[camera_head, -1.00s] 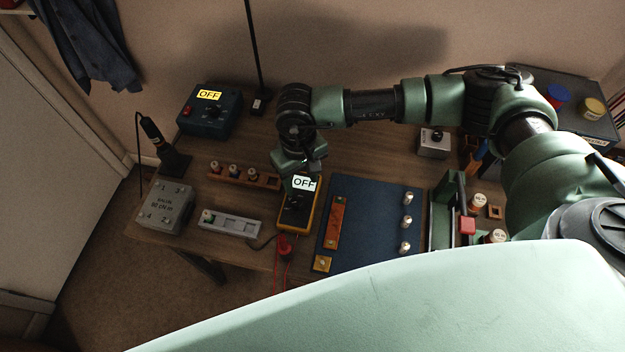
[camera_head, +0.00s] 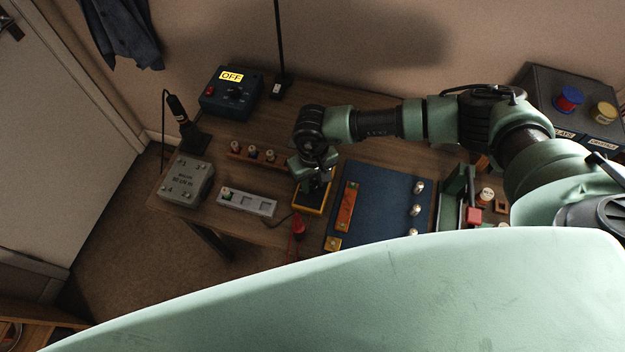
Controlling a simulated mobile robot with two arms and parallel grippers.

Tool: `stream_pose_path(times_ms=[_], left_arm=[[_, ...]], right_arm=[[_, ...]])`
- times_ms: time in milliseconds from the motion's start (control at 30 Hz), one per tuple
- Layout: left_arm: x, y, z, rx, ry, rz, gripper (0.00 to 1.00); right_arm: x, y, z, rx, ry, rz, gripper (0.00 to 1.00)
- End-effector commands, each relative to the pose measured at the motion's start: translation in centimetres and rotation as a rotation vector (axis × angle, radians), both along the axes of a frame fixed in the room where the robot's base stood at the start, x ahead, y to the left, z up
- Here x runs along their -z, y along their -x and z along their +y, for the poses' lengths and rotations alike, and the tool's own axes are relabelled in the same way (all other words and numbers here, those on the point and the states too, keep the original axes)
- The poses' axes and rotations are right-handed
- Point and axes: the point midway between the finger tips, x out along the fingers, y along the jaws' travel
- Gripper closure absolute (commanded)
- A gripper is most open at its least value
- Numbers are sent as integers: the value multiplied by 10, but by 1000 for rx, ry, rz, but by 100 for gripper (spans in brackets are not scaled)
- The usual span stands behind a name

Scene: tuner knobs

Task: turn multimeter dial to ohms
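The multimeter (camera_head: 310,206) is a dark-faced box with a yellow-orange rim, standing on the wooden workbench in the middle of the head view. My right gripper (camera_head: 312,186) points down over it from above, at its upper part. The gripper hides the dial and most of the multimeter's face. I cannot see whether its fingers are open or closed on the dial. No label shows over the multimeter. My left gripper is not in view.
A blue mat (camera_head: 378,208) with an orange strip lies right of the multimeter. A grey tray (camera_head: 247,203) and a grey box (camera_head: 185,181) lie left. Red leads (camera_head: 298,226) stand at the front. A blue unit marked OFF (camera_head: 231,95) sits behind left.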

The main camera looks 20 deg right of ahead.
Motion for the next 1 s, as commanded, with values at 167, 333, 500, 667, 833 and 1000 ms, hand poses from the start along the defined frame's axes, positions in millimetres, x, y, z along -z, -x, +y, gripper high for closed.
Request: stream_pose_path(times_ms=[167, 333, 500, 667, 833, 1000], left_arm=[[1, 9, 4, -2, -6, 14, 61], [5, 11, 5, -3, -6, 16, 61], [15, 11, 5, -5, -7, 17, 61], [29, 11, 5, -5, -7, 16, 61], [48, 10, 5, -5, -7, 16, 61], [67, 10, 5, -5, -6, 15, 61]], right_arm=[[0, -1, 0, 1, 0, -1, 100], [1, -1, 0, 21, 0, -2, 100], [2, -1, 0, 87, 0, -3, 100], [4, -1, 0, 199, -1, -4, 100], [5, -2, 0, 354, -1, -5, 100], [5, -1, 0, 517, -2, -4, 100]])
